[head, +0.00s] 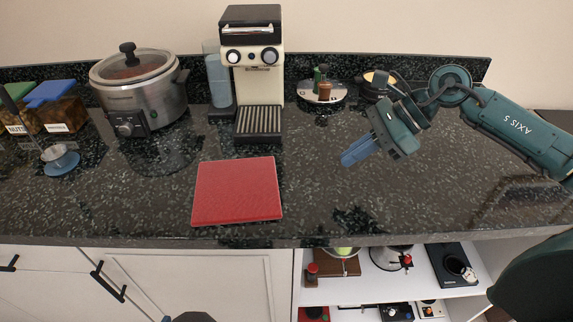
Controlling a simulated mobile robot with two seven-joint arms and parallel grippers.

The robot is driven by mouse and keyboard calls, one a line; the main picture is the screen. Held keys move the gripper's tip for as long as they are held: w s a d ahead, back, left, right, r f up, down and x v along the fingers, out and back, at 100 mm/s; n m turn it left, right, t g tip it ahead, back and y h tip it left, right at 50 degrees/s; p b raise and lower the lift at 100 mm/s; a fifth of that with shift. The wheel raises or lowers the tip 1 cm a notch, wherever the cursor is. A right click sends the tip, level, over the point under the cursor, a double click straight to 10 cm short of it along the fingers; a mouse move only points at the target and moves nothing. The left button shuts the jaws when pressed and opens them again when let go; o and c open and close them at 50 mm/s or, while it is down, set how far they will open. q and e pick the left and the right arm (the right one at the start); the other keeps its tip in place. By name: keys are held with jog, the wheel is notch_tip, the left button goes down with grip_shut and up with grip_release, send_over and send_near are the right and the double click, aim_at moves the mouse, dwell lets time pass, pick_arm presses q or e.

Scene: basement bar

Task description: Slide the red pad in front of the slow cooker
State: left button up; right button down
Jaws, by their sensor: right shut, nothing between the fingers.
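The red pad (238,190) lies flat on the dark speckled counter (310,195), in front of the coffee machine and near the counter's front edge. The slow cooker (140,92), silver with a glass lid, stands at the back left of the counter, to the left of the coffee machine. The counter directly in front of it is bare. My right gripper (352,158), with blue fingers, is shut and empty. It is above the counter to the right of the pad, apart from it. My left gripper is not in view.
The coffee machine (254,75) stands behind the pad. A blue saucer with a metal cup (60,160) and lidded containers (58,108) are at the left. A round tray with small bottles (322,92) is at the back. Open shelves (375,285) hold several items below.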

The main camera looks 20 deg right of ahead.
aim_at(279, 193)
jog(key=shift+w+a+f, duration=0.15)
jog(key=shift+a, duration=0.1)
jog(key=x, duration=0.3)
jog(key=p+x, duration=0.1)
jog(key=x, duration=0.2)
jog(key=p+x, duration=0.1)
jog(key=x, duration=0.2)
jog(key=shift+s+a, duration=0.3)
jog(key=shift+a, duration=0.05)
jog(key=shift+w+a+p, duration=0.2)
jog(key=shift+a+p, duration=0.05)
jog(key=shift+a, duration=0.35)
jog(key=shift+w+a+p, duration=0.2)
jog(key=shift+a+p, duration=0.05)
jog(key=shift+a, duration=0.35)
jog(key=shift+w+a, duration=0.15)
jog(key=shift+a, duration=0.4)
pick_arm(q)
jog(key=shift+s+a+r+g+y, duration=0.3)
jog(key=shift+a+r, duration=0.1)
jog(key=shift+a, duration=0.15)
